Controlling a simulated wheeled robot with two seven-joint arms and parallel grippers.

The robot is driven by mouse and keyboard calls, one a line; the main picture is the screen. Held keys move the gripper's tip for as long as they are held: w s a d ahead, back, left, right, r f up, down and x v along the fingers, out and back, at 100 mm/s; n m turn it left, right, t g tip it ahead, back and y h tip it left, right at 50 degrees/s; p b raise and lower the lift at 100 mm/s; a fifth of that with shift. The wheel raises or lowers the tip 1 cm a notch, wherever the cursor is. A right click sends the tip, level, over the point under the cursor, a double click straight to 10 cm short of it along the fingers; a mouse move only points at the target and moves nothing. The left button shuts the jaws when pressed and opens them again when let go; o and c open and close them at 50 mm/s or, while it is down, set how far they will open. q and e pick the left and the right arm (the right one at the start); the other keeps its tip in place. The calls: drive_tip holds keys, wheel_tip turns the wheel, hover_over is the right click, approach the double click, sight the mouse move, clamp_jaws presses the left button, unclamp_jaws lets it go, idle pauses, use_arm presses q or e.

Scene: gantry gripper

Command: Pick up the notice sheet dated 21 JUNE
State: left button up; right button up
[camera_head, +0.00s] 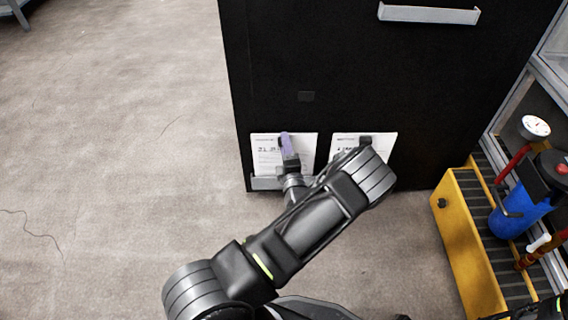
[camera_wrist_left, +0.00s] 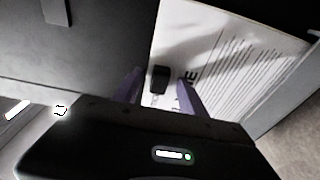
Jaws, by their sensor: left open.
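Two white notice sheets hang side by side on the black cabinet front in the head view. The left sheet (camera_head: 265,160) has a date that starts "21", the rest hidden by my left gripper. The right sheet (camera_head: 345,142) is partly covered by my arm, so its date is not fully readable. My left gripper (camera_head: 287,145) is in front of the left sheet's upper part. In the left wrist view my purple fingers (camera_wrist_left: 160,92) are open, with a small black clip (camera_wrist_left: 158,78) between them at the edge of the sheet (camera_wrist_left: 235,60); letters "NE" show. Contact cannot be told.
The black cabinet (camera_head: 300,60) has a pale handle (camera_head: 428,14) high on its front.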

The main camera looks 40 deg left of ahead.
use_arm(q)
drive_tip(key=shift+c, duration=0.2)
idle(0.4)
clamp_jaws()
idle(0.3)
idle(0.9)
